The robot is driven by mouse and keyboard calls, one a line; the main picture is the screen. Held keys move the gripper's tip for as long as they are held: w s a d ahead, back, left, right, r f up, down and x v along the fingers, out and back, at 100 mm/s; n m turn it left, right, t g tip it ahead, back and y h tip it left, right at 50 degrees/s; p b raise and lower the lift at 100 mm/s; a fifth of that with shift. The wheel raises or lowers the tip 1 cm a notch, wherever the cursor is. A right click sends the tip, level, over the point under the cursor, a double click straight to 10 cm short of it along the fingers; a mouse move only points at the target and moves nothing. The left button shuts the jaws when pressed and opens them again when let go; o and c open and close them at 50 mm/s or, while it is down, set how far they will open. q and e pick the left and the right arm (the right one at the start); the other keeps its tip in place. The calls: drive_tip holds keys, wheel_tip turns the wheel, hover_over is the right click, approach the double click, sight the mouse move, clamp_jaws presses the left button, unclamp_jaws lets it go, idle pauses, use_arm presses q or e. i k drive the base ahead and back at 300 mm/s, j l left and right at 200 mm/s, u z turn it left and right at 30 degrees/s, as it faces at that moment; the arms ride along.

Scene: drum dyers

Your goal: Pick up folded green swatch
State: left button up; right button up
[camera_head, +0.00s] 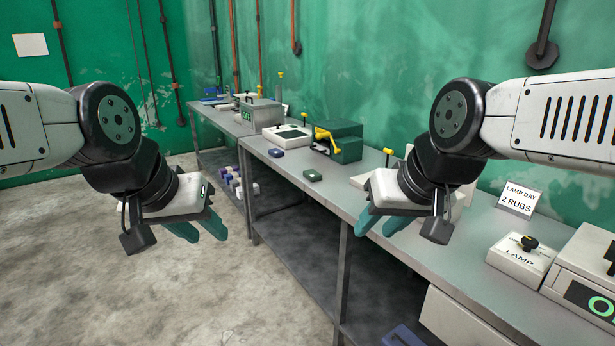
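A small folded dark green swatch (312,175) lies flat on the grey metal bench (345,200), near its front edge at mid-picture. My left gripper (199,228) hangs over the floor to the left of the bench, well apart from the swatch. Its teal fingers are spread, with nothing between them. My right gripper (382,224) is over the bench, to the right of and nearer than the swatch. Its teal fingers are also apart and empty. Nothing covers the swatch.
A dark blue folded piece (276,153) lies beyond the swatch. A green box with a yellow handle (340,142) and a white device (286,135) stand behind. The bench around the swatch is clear.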

sight(311, 175)
drive_tip(key=i+j, duration=0.2)
drive_tip(key=i, duration=0.3)
drive_tip(key=i+j+z, duration=0.15)
drive_tip(key=i, duration=0.35)
drive_tip(key=i+j, duration=0.3)
drive_tip(key=i, duration=0.15)
drive_tip(key=i+j+z, duration=0.1)
drive_tip(key=i+j, duration=0.2)
drive_tip(key=i, duration=0.2)
